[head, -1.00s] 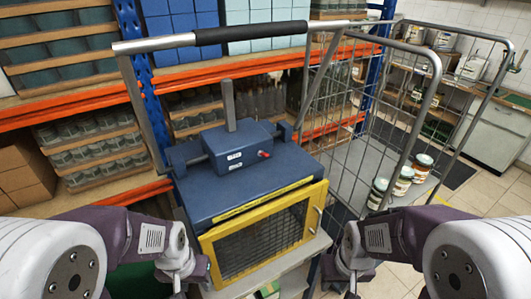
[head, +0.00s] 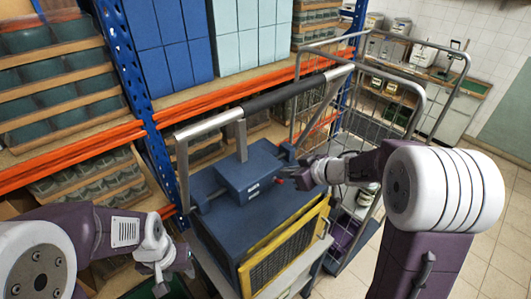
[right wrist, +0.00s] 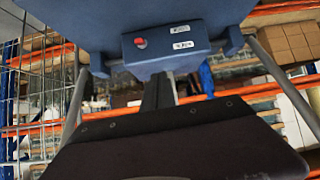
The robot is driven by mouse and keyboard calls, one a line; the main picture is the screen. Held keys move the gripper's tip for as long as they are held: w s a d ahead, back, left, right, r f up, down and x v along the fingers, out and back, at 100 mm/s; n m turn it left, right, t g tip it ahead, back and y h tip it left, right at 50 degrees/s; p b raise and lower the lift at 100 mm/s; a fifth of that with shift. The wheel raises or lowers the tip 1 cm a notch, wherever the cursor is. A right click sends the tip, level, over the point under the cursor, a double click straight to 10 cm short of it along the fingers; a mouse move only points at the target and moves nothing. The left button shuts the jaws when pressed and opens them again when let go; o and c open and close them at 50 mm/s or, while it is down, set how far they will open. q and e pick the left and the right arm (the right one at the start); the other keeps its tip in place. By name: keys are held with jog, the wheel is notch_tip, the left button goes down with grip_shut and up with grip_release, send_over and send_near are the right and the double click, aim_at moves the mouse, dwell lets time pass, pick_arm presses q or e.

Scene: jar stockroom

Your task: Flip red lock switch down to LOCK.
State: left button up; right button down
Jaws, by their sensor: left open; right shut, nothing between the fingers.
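The red lock switch (head: 279,181) is a small red knob on the front of the dark blue box (head: 238,178) on top of the press. It shows more clearly in the right wrist view (right wrist: 140,42), beside a white label. Which way the switch points is too small to tell. My right gripper (head: 298,178) is shut and empty, at the right of the switch and close to it; I cannot tell whether they touch. My left gripper (head: 172,274) is open and empty, low at the left front of the press, away from the switch.
A bar handle with a black grip (head: 284,92) rises over the box. A yellow-framed mesh door (head: 325,209) is on the press front. A wire cage trolley (head: 385,130) stands at the right, and racks with orange beams (head: 88,152) behind. Tiled floor (head: 350,278) is clear at front right.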

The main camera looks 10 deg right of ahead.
jog(key=d+r+p, duration=0.2)
jog(key=d+r, duration=0.1)
jog(key=d, duration=0.1)
jog(key=b, duration=0.2)
send_over(279, 181)
jog(key=shift+m, duration=0.3)
jog(key=f, duration=0.7)
jog(key=shift+w+d, duration=0.1)
jog(key=shift+d, duration=0.2)
jog(key=shift+s+f+h, duration=0.2)
jog(key=shift+f+h, duration=0.1)
jog(key=shift+f, duration=0.9)
jog(key=shift+s+d+f, duration=0.1)
jog(key=shift+s+f, duration=0.05)
jog(key=shift+f, duration=0.2)
jog(key=shift+s+d+f, duration=0.2)
jog(key=shift+s+d, duration=0.1)
pick_arm(q)
jog(key=shift+s+d+r, duration=0.25)
jog(key=shift+d+r, duration=0.35)
jog(key=shift+r, duration=0.25)
pick_arm(e)
jog(key=shift+w, duration=0.1)
